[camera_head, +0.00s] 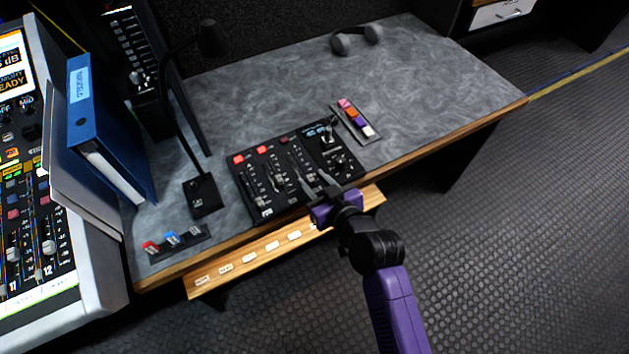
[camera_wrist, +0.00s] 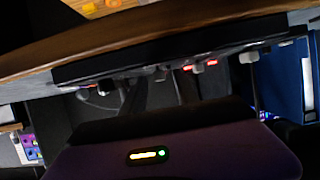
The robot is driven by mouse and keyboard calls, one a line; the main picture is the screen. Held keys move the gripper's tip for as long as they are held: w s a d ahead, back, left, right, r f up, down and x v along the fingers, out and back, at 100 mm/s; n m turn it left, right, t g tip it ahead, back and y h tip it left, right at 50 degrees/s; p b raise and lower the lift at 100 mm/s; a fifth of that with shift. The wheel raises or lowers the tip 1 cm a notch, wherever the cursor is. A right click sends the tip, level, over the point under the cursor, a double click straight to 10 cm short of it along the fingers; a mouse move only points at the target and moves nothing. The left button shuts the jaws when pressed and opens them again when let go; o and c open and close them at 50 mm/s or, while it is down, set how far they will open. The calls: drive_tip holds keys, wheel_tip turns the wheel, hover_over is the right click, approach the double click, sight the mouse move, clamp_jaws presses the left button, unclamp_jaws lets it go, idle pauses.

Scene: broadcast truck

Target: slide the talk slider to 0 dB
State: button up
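A black control panel (camera_head: 262,205) with several vertical sliders lies near the desk's front edge in the head view. Its labels are too small to read, so I cannot tell which slider is the talk slider. My gripper (camera_head: 317,183) is over the front right part of the panel, coming from the front edge. Its two grey fingers look apart. Whether a slider knob stands between them is hidden. In the wrist view the panel (camera_wrist: 150,66) shows edge-on and dark, with lit red buttons (camera_wrist: 200,66) and a few knobs.
Left of the panel stand a black gooseneck microphone base (camera_head: 203,196) and a small strip of coloured switches (camera_head: 178,243). A strip of coloured buttons (camera_head: 355,122) lies to the right. A blue binder (camera_head: 100,125) stands at left, headphones (camera_head: 357,38) lie at the back. The desk's right part is clear.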

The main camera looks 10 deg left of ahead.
clamp_jaws()
idle(1.4)
